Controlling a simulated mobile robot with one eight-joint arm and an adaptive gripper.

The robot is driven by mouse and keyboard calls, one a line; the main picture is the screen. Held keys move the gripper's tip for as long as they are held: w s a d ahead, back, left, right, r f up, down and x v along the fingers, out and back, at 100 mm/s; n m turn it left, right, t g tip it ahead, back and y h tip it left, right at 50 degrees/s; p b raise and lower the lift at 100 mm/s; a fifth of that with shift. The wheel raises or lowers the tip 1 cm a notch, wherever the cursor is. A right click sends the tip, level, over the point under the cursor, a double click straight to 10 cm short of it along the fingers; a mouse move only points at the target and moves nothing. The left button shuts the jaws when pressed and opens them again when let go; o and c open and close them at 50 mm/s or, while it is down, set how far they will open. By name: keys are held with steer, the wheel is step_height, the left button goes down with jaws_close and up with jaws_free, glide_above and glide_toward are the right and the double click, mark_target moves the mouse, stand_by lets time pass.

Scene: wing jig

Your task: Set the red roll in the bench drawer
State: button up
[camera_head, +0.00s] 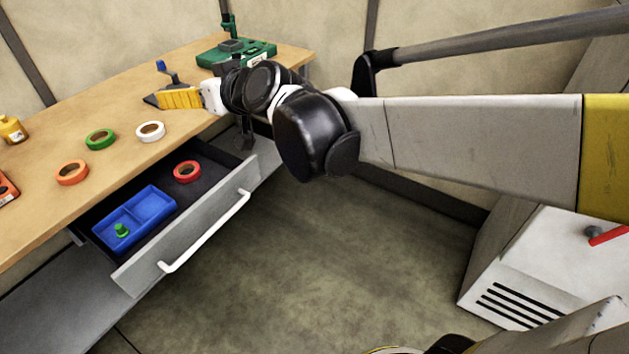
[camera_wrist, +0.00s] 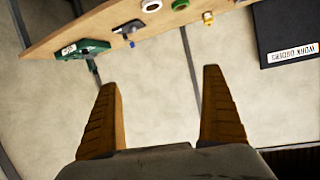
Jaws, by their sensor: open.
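The red roll (camera_head: 187,172) lies flat inside the open bench drawer (camera_head: 205,226), on the dark drawer floor to the right of a blue divided tray (camera_head: 158,208). My gripper (camera_head: 162,99) shows its yellow fingers over the bench's far part, in front of a blue-handled tool, away from the roll. In the wrist view my gripper (camera_wrist: 165,98) has its two fingers wide apart with nothing between them. The red roll and the drawer do not show in the wrist view.
On the bench (camera_head: 55,200) lie an orange roll (camera_head: 72,172), a green roll (camera_head: 100,138) and a white roll (camera_head: 150,131). A yellow bottle (camera_head: 12,129) stands at left. A green machine (camera_head: 235,52) stands at the back. A small green item (camera_head: 121,230) sits in the blue tray.

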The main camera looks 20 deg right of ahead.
steer(key=s+d+f+m+g+h, duration=0.1)
steer(key=s+d+f+g+h, duration=0.1)
steer(key=s+d+f, duration=0.3)
steer(key=s+d+f+m+g+h, duration=0.1)
steer(key=s+d+f, duration=0.4)
steer(key=s, duration=0.6)
steer(key=s+d+f+m+g+h, duration=0.1)
steer(key=s+d+f+g+h, duration=0.2)
steer(key=s, duration=0.6)
step_height(320, 180, down, 3)
steer(key=d, duration=0.2)
steer(key=shift+d+r+m, duration=0.15)
steer(key=shift+d+m, duration=0.25)
steer(key=shift+w, duration=0.1)
